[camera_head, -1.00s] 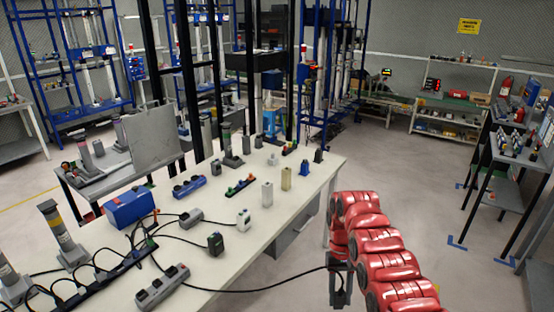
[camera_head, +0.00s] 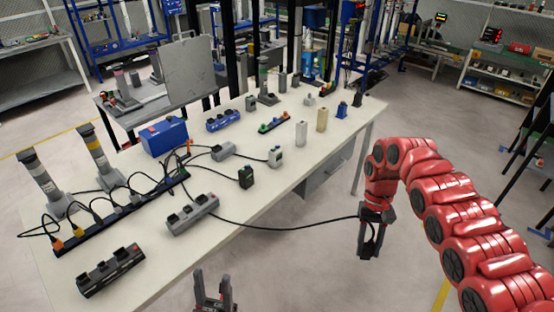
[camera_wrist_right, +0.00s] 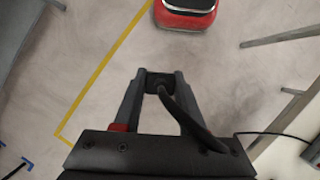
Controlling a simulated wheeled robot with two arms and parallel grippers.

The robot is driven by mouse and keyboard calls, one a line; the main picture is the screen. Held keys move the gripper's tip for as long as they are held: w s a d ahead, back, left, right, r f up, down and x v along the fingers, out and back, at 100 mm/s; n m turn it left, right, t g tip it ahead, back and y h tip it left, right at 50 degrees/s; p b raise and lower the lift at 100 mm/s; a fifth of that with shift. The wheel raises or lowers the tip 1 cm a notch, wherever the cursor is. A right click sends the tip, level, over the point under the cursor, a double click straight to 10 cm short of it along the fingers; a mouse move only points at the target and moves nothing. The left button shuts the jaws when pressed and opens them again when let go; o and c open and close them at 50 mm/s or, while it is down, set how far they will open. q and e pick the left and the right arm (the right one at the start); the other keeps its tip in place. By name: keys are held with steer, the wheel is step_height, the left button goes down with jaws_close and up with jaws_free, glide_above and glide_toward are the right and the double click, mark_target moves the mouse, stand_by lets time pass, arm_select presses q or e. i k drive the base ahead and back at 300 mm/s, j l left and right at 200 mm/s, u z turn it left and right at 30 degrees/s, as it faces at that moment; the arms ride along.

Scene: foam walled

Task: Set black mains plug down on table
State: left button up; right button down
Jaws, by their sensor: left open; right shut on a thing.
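The black mains plug (camera_wrist_right: 160,82) is between the fingertips of my right gripper (camera_wrist_right: 160,78) in the right wrist view, with its cable bending back toward the wrist. In the head view my right gripper (camera_head: 369,250) hangs over the floor, right of the table, pointing down. The plug is mostly hidden there by the fingers. My left gripper (camera_head: 214,292) is open and empty at the bottom of the head view, in front of the table edge.
Another dark strip (camera_head: 110,270) lies at the near left of the table, and a long black strip with plugs (camera_head: 120,213) lies behind. A blue box (camera_head: 163,136), adapters and small bottles stand further back. Bare tabletop shows along the front edge.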

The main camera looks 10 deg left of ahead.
mark_target(205, 175)
steer(key=i+u, duration=0.15)
steer(key=i, duration=0.3)
steer(key=i+l+u, duration=0.15)
steer(key=i, duration=0.25)
steer(key=i+l+u, duration=0.15)
steer(key=i, duration=0.25)
steer(key=u, duration=1.35)
